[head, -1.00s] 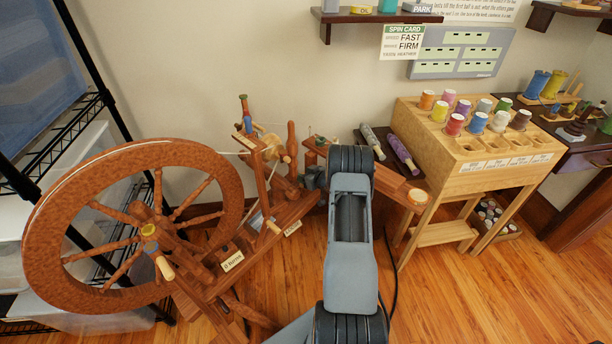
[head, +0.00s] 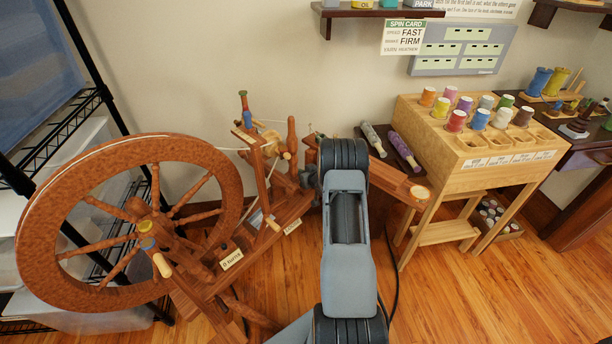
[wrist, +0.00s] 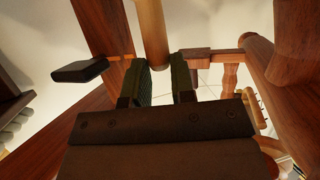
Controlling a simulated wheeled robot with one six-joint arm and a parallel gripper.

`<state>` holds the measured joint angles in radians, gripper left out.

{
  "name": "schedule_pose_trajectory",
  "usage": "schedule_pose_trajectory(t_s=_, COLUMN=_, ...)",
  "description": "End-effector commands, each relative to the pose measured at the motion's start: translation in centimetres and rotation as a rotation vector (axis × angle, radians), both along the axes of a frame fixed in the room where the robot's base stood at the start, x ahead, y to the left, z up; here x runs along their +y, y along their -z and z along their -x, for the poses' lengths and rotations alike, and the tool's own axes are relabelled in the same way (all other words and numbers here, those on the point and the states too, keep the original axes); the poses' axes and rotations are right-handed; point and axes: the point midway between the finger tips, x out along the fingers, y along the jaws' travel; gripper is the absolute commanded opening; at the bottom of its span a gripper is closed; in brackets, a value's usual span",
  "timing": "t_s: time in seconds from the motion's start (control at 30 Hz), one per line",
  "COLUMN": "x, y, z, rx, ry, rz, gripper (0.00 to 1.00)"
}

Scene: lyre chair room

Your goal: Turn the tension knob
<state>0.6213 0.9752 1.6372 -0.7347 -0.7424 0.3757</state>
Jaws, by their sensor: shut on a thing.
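The spinning wheel (head: 222,203) stands at the left in the head view, its big spoked rim upright and its upright posts and bobbin area at the right end. In the wrist view my gripper (wrist: 163,72) shows two dark green pads close together. A pale wooden rod (wrist: 151,30) reaches down to the fingertips, and the pads are shut on its end. I take it to be the tension knob; its full shape is hidden. In the head view my own arm hides the gripper and the knob.
Red-brown posts (wrist: 292,45) of the wheel stand close on both sides of the gripper. A wooden spool rack (head: 470,125) stands to the right, with a wooden arm (head: 395,178) nearer. A spin card (head: 404,38) reading FAST and FIRM hangs on the wall.

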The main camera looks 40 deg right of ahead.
Motion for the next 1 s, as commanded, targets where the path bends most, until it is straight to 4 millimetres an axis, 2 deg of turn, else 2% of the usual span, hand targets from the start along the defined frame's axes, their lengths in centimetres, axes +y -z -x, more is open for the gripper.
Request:
schedule_pose_trajectory(t_s=0.43, x=0.04, y=-0.22, z=-0.08, rx=-0.004, ry=0.041, rz=0.002, gripper=0.0)
schedule_pose_trajectory(t_s=0.47, x=0.04, y=-0.22, z=-0.08, rx=-0.004, ry=0.041, rz=0.002, gripper=0.25)
schedule_pose_trajectory(t_s=0.7, x=0.03, y=-0.12, z=-0.02, rx=-0.002, ry=0.042, rz=0.001, gripper=0.48)
schedule_pose_trajectory(t_s=1.0, x=0.06, y=-0.27, z=0.28, rx=0.0, ry=0.042, rz=0.001, gripper=0.48)
